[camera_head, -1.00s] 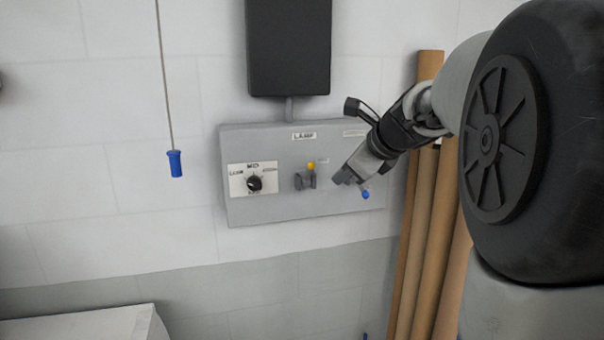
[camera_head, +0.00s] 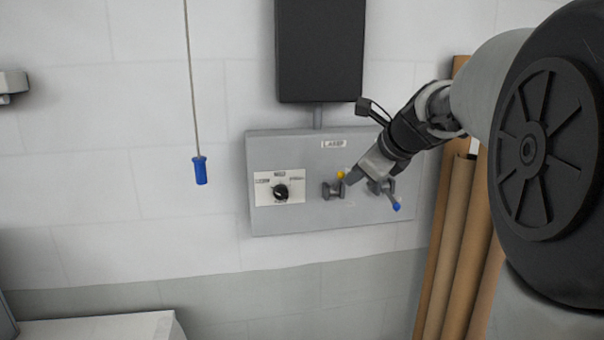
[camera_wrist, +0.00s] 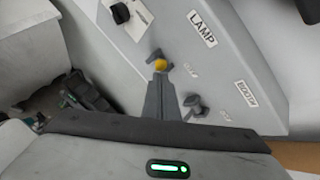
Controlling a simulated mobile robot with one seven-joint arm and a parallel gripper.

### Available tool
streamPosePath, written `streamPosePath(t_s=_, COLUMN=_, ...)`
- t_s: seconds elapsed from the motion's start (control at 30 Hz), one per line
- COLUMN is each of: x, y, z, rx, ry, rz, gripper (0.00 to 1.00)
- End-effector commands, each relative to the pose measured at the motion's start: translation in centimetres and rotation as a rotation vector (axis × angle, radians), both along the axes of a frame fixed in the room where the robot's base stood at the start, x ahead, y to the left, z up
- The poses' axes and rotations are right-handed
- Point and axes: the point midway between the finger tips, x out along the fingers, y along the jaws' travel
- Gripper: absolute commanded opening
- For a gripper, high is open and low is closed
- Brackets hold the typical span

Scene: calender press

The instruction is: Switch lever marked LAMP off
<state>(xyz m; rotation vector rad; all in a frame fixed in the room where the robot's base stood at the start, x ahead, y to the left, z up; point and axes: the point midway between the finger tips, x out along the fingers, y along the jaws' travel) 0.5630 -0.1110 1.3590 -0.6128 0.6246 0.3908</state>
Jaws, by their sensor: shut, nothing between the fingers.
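The LAMP lever has a yellow knob (camera_head: 341,175) and a grey base (camera_head: 333,190), below the LAMP label (camera_head: 333,144) on a grey wall panel. In the head view its knob points up and slightly right. My gripper (camera_head: 351,181) is shut and empty, with its tips just right of the yellow knob. In the wrist view, the fingertips (camera_wrist: 159,76) end right by the yellow knob (camera_wrist: 159,65) and hide part of the lever. I cannot tell whether they touch. The LAMP label (camera_wrist: 202,28) also shows there.
A second lever with a blue knob (camera_head: 396,206) sits right of the LAMP lever, partly behind my gripper. A rotary dial (camera_head: 281,192) is on the panel's left. A blue pull-cord handle (camera_head: 200,170) hangs farther left. Brown rolls (camera_head: 455,225) stand at the right.

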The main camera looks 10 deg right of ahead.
Motion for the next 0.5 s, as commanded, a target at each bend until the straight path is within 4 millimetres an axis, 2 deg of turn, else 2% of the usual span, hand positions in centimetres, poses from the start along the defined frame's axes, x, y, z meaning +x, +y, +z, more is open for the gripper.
streamPosePath(t_s=0.03, x=0.4, y=0.0, z=1.1, rx=0.000, ry=0.000, rz=0.000, gripper=0.00)
streamPosePath(t_s=0.13, x=1.1, y=0.0, z=1.8, rx=0.000, ry=0.001, rz=0.001, gripper=0.00)
streamPosePath(t_s=0.5, x=1.5, y=0.2, z=1.7, rx=0.001, ry=-0.006, rz=0.002, gripper=0.00)
